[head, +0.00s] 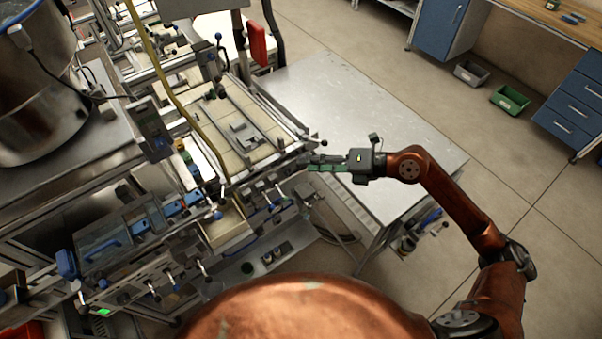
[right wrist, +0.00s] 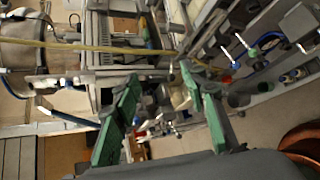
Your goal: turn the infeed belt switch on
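I cannot tell for certain which control is the infeed belt switch; no label is readable. A row of dark round knobs (head: 272,257) sits on the low front panel of the machine, in the lower middle of the head view. Round controls (right wrist: 296,74) also show at the right of the right wrist view. My left gripper is in neither view.
The machine (head: 246,133) with levers and blue-knobbed handles fills the left. A bare metal table (head: 350,100) stands right of it. A yellow cable (head: 172,82) hangs over the machine. Blue cabinets (head: 578,106), a green bin (head: 510,99) and open floor lie farther right.

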